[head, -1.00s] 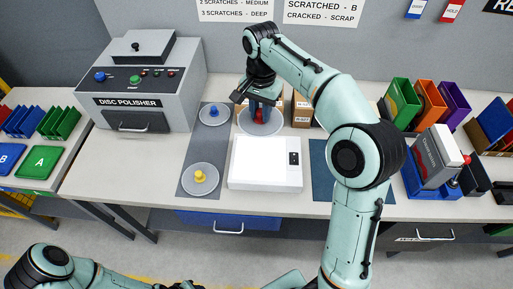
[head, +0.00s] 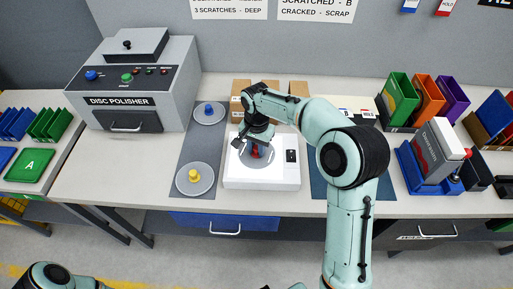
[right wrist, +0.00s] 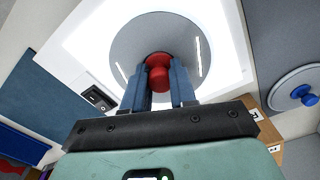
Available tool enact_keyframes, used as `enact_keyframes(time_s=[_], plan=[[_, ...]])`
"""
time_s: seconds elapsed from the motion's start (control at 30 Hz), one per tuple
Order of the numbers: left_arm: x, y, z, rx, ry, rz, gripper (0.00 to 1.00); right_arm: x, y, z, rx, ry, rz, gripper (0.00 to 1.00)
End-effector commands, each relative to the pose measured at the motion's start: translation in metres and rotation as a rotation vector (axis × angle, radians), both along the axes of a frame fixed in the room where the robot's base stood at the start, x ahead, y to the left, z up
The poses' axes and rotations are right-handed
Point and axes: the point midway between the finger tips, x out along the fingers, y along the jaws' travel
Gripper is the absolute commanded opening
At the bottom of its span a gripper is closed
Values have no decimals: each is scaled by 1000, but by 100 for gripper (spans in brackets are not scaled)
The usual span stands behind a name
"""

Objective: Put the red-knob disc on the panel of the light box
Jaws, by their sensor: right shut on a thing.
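The red-knob disc (head: 262,161) is a round grey disc with a red knob, seen over the white panel of the light box (head: 286,176). My right gripper (head: 255,149) is shut on the red knob from above. In the right wrist view, its two blue fingers close around the red knob (right wrist: 158,74), and the grey disc (right wrist: 132,48) lies over the bright panel (right wrist: 75,62). Whether the disc touches the panel or hangs just above it, I cannot tell. The fingers partly hide the disc. My left gripper is outside the view.
A yellow-knob disc (head: 195,180) and a blue-knob disc (head: 209,112) lie on a grey mat left of the light box. The disc polisher (head: 133,85) stands at back left. Cardboard boxes stand behind the light box. A blue mat (head: 318,185) lies to its right.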

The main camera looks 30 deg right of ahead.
Motion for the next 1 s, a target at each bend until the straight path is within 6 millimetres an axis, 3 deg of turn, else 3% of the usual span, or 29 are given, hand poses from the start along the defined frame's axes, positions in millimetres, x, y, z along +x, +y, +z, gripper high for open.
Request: enact_keyframes(time_s=[0.37, 0.4, 0.47, 0.5, 0.8, 1.0], plan=[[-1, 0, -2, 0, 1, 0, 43, 0, 0, -4, 0, 0, 1, 0], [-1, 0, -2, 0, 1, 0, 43, 0, 0, -5, 0, 0, 1, 29], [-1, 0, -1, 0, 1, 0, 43, 0, 0, -4, 0, 0, 1, 49], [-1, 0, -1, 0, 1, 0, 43, 0, 0, -4, 1, -1, 1, 52], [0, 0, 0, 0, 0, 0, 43, 0, 0, -1, 1, -1, 1, 52], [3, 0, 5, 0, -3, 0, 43, 2, 1, 25, 1, -6, 1, 52]])
